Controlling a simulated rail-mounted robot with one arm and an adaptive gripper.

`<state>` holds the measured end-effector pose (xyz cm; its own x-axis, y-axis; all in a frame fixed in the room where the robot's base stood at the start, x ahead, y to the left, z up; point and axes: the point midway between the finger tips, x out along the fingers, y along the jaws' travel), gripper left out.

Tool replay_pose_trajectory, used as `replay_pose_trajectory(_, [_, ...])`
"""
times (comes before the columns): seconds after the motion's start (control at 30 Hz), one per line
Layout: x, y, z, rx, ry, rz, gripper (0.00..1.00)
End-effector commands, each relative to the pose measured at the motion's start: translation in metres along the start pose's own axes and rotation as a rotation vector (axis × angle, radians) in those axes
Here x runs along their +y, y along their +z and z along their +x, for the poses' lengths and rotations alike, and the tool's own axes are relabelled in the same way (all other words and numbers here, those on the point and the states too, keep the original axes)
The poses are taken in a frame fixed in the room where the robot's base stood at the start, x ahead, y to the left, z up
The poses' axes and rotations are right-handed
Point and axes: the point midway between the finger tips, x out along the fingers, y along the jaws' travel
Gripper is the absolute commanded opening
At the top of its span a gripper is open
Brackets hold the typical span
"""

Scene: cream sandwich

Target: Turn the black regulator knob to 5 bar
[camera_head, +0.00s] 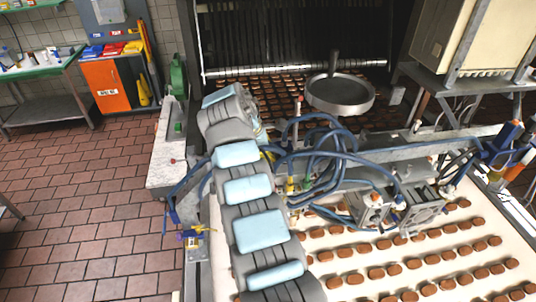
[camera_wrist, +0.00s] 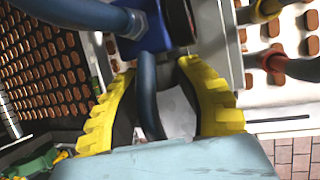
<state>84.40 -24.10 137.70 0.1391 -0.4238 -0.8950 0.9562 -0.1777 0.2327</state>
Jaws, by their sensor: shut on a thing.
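My gripper (camera_wrist: 158,72) has two yellow ribbed fingers with dark inner sides. It is shut on a blue hose (camera_wrist: 148,100), the only thing I can make out between the fingers. A blue fitting body (camera_wrist: 153,35) stands just beyond the fingertips. A round black part with a red edge (camera_wrist: 181,20) is beside it at the top of the wrist view. I cannot tell whether this is the black regulator knob or a gauge face, and I read no pressure value. In the head view my arm hides the gripper.
Blue hoses (camera_head: 318,155) loop beside my arm over the machine. Tiled floor (camera_head: 110,205) is open to the left.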

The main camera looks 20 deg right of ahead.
Motion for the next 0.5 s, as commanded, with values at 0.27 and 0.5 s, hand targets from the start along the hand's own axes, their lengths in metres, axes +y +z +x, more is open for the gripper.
replay_pose_trajectory(0.27, [-0.0005,-0.0031,0.0042,0.005,0.063,0.023,0.0])
replay_pose_trajectory(0.5, [-0.0019,-0.0003,0.0006,0.009,0.085,0.041,0.0])
